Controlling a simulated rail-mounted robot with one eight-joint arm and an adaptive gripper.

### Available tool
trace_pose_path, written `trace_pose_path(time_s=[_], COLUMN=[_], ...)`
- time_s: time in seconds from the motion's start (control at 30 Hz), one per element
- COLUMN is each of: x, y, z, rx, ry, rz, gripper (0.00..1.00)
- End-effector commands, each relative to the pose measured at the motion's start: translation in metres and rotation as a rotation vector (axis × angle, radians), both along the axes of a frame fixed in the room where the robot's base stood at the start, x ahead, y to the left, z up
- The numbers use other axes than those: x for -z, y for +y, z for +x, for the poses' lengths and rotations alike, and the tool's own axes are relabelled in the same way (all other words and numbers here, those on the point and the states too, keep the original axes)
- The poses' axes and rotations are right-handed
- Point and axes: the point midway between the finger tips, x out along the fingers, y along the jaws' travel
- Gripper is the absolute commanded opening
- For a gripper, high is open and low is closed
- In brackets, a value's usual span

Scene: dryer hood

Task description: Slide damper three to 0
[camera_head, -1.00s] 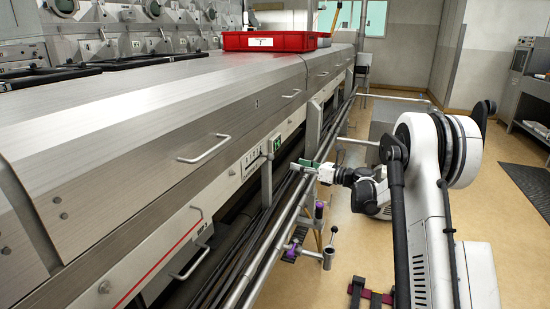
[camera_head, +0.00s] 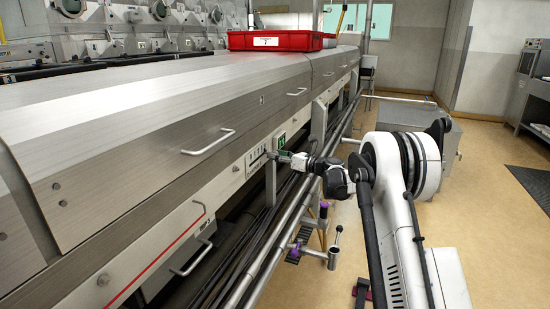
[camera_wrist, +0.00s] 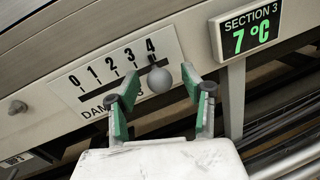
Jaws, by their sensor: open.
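The damper scale plate (camera_wrist: 115,75) in the wrist view is white with marks 0 to 4 and a dark slot. A round grey knob (camera_wrist: 159,81) sits at the 4 end of the slot. My gripper (camera_wrist: 160,74) is open, with one green-sided finger on each side of the knob; I cannot tell if either touches it. In the head view the plate (camera_head: 255,159) is on the hood's side panel, and my gripper (camera_head: 274,155) is at its right end.
A display (camera_wrist: 247,32) reading "SECTION 3, 7 °C" is just right of the plate. Metal rails (camera_head: 292,215) run along the machine below. A red crate (camera_head: 276,40) stands on the hood. The floor to the right is mostly clear.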

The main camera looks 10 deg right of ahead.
Motion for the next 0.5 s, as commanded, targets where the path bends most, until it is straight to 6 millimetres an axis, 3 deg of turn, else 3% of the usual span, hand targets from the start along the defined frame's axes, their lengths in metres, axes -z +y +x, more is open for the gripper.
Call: trace_pose_path(time_s=[0.4,0.5], x=[-0.0005,-0.0005], y=[0.0071,0.0069], z=[0.0064,0.0064], rx=[0.000,0.000], ry=[0.000,0.000], rz=[0.000,0.000], gripper=[0.43,0.33])
